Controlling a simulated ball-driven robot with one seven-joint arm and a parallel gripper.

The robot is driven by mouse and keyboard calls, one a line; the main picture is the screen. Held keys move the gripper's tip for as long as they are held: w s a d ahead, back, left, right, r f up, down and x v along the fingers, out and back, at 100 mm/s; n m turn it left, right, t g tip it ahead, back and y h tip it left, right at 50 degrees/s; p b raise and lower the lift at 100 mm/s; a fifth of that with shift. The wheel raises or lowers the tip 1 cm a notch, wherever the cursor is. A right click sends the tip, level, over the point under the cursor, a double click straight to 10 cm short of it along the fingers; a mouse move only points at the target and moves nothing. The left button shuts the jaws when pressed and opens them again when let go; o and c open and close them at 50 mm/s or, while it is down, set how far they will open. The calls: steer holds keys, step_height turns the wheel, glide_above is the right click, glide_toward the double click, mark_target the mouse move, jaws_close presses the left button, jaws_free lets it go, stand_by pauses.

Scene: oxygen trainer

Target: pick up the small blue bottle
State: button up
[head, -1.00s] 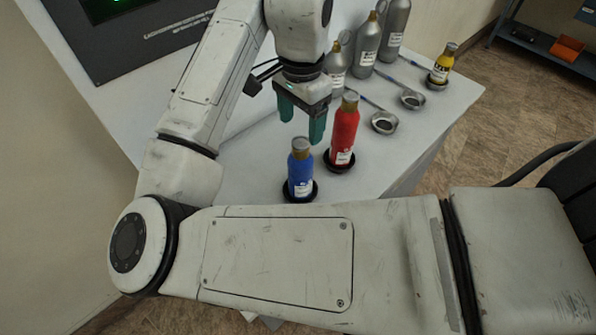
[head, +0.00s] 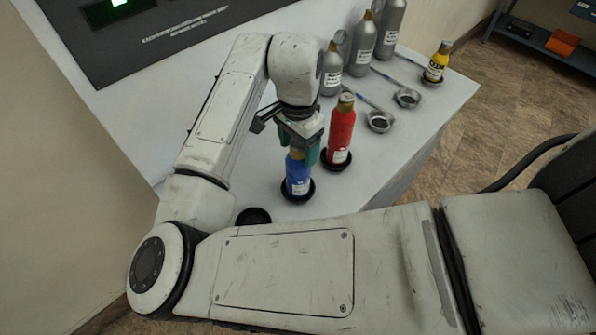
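The small blue bottle (head: 298,184) stands upright in a round black holder (head: 309,195) on the white table. My gripper (head: 299,152), with teal fingers pointing down, is right over it. The fingers are spread to either side of the bottle's upper part, and its cap is partly hidden between them. I see no clear sign that they press on it. A white label shows low on the bottle.
A red bottle (head: 341,131) stands in its own black holder close to the right of my gripper. An empty black holder (head: 253,216) lies to the left. Grey bottles (head: 361,46), metal ladle-like dishes (head: 380,121) and a yellow bottle (head: 437,62) stand farther back.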

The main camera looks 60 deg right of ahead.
jaws_close()
stand_by(0.5)
